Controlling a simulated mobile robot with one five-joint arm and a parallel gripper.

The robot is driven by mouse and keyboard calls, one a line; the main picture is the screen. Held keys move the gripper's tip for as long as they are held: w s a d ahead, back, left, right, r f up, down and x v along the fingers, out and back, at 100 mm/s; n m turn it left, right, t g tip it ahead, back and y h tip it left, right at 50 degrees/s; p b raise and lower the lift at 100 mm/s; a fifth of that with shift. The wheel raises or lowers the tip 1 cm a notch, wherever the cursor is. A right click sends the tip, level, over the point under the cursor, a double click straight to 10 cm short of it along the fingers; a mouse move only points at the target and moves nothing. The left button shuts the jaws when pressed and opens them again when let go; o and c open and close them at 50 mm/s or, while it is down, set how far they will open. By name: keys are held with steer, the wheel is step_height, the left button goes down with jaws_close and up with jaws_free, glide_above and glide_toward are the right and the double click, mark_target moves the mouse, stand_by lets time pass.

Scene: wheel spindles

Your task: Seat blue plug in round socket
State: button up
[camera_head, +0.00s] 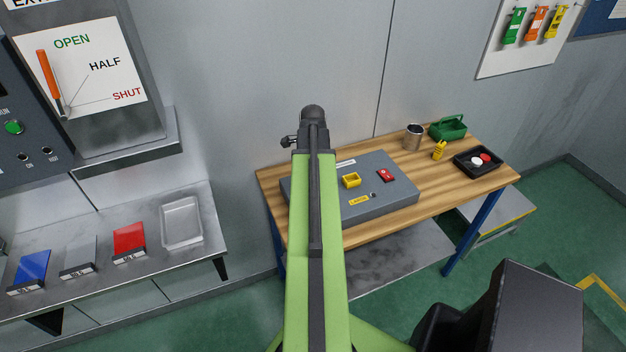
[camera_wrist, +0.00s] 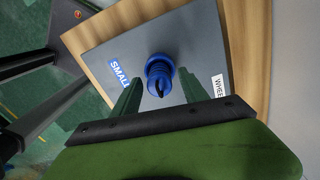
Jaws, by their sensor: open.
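The blue plug (camera_wrist: 160,72) shows in the wrist view on a grey panel (camera_wrist: 185,42), beside a blue label reading "SMALL". It has a ribbed round body with a dark part on the near side. The open fingers of my gripper (camera_wrist: 159,92) lie to its left and right in the picture, with visible gaps. In the head view my arm covers the plug and gripper. The grey panel (camera_head: 400,200) lies on the wooden table there. I cannot tell which feature is the round socket; a small dark round spot (camera_head: 374,195) shows beside a yellow label.
Behind and right stand a metal cup (camera_head: 413,137), a yellow bottle (camera_head: 439,150), a green basket (camera_head: 449,128) and a black tray (camera_head: 463,167). A metal bench (camera_head: 150,275) stands left.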

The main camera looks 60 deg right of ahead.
step_height(320, 180, up, 12)
steer(key=p, duration=1.2)
steer(key=shift+r, duration=0.1)
steer(key=shift+w+a, duration=0.15)
steer(key=w+a+n, duration=1.1)
steer(key=w+a, duration=0.5)
steer(key=a, duration=0.3)
steer(key=w+a+n, duration=0.2)
steer(key=a+n, duration=0.6)
steer(key=a, duration=0.7)
steer(key=w+a+n, duration=0.3)
steer(key=a+n, duration=0.5)
steer(key=a, duration=0.8)
steer(key=shift+w, duration=0.3)
